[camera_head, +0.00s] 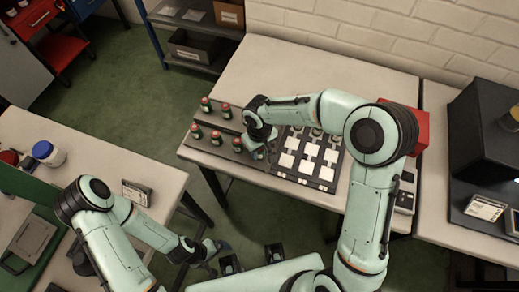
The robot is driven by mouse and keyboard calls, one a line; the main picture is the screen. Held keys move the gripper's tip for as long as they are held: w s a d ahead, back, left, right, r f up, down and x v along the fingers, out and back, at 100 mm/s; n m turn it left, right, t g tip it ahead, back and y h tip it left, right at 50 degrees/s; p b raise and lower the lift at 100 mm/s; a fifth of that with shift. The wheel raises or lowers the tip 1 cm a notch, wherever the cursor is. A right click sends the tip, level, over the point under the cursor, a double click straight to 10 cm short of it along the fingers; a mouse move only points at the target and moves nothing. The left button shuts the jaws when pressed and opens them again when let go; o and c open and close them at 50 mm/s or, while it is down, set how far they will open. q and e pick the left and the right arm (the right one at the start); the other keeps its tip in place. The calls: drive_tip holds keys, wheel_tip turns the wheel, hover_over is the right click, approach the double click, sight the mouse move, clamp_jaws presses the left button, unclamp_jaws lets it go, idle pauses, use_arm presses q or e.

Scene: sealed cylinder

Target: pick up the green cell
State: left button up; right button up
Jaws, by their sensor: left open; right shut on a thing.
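Several green cells with red tops stand upright in a dark tray (186,153) on the middle table, such as a green cell (206,104) at the back and a green cell (216,138) at the front. My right gripper (262,151) is over the tray's right end, just right of the front-row green cell (237,145). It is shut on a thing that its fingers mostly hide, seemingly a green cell. My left gripper (212,262) is open, low at the bottom centre, away from the cells.
A dark board (288,174) with several white squares lies right of the tray. A red box (422,128) stands behind my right arm. A black machine (478,125) is at the far right. A blue-lidded jar (48,153) stands on the left table.

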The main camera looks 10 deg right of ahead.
use_arm(q)
drive_tip(key=r+p, duration=0.1)
drive_tip(key=w+r+p, duration=0.1)
drive_tip(key=shift+w+r, duration=0.3)
use_arm(e)
wheel_tip(320, 180, up, 20)
